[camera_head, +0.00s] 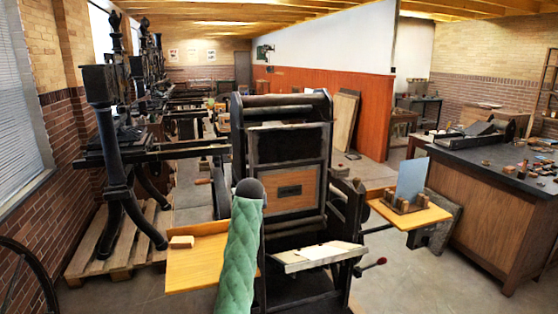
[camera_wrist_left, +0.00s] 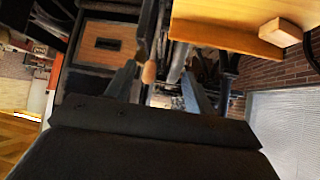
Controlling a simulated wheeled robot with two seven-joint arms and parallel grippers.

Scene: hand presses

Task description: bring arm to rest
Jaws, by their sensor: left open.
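My left gripper (camera_wrist_left: 160,78) shows in the left wrist view, with its two dark fingers apart and nothing seen between them. Past the fingers are the dark hand press and a wooden handle (camera_wrist_left: 149,72), which looks farther away than the fingertips. In the head view the press (camera_head: 290,140) stands upright in the middle, with a wooden panel in its frame. A green quilted shape in front hides part of it, and I cannot make out my left gripper there. My right gripper is in neither view.
A left wooden shelf (camera_head: 198,272) carries a small wooden block (camera_head: 181,242). A right shelf (camera_head: 412,216) holds a blue-grey plate (camera_head: 411,179) in a wooden stand. White paper (camera_head: 318,250) lies on the front ledge. A cabinet (camera_head: 490,210) stands at right; floor before it is clear.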

